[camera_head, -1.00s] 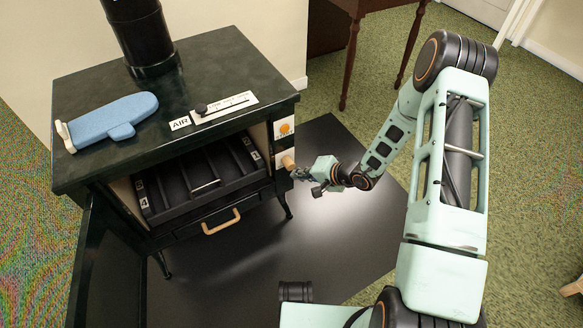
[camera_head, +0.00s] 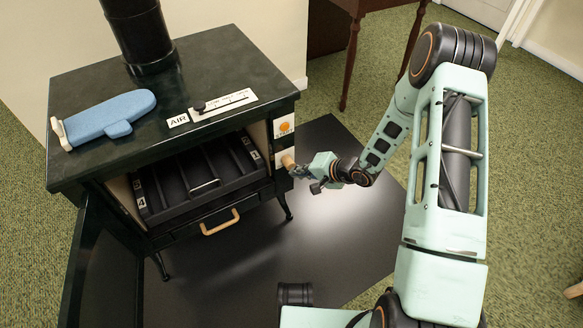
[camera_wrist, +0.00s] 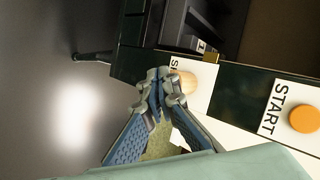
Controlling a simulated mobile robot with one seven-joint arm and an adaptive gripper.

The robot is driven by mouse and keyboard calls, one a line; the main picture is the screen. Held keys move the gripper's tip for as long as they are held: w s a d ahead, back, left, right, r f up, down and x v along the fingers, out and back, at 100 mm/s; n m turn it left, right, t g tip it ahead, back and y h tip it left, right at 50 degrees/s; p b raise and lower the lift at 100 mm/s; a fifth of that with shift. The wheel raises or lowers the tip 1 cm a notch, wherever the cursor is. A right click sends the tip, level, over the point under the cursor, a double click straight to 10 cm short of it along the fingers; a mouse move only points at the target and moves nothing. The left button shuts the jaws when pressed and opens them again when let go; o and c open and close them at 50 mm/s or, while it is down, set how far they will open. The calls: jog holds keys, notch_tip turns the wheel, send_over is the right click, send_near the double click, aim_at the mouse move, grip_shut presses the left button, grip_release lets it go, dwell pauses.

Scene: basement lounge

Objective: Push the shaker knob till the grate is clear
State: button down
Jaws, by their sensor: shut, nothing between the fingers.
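The pale wooden shaker knob (camera_head: 288,162) sticks out from the stove's right side, below the orange button. It also shows in the wrist view (camera_wrist: 187,80), on a white plate with partly hidden lettering. My gripper (camera_head: 299,171) is shut and empty, right at the knob's end. In the wrist view its closed fingertips (camera_wrist: 160,82) overlap the knob's left edge; I cannot tell whether they touch it. The black grate (camera_head: 178,194) lies inside the open stove front, with bars and number tags at its corners. No loose lumps are discernible on it at this size.
The dark stove top (camera_head: 215,60) carries a blue mitt (camera_head: 105,118) and an AIR slider (camera_head: 222,105). An orange START button (camera_wrist: 305,118) sits beside the knob plate. A wood-handled drawer (camera_head: 220,224) is below the grate. The black floor mat (camera_head: 330,225) is clear near my gripper.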

jog(key=shift+w+a+b, duration=0.35)
jog(key=shift+w+b, duration=0.15)
jog(key=shift+w, duration=0.05)
jog(key=shift+w+a+b, duration=0.35)
jog(key=shift+w+b, duration=0.1)
jog(key=shift+w, duration=0.1)
dwell(1.2)
jog(key=s+d+b, duration=0.2)
jog(key=s, duration=0.1)
dwell(0.8)
jog(key=shift+s+d, duration=0.7)
jog(key=shift+s, duration=0.35)
jog(key=shift+s+d, duration=0.65)
jog(key=shift+s, duration=0.35)
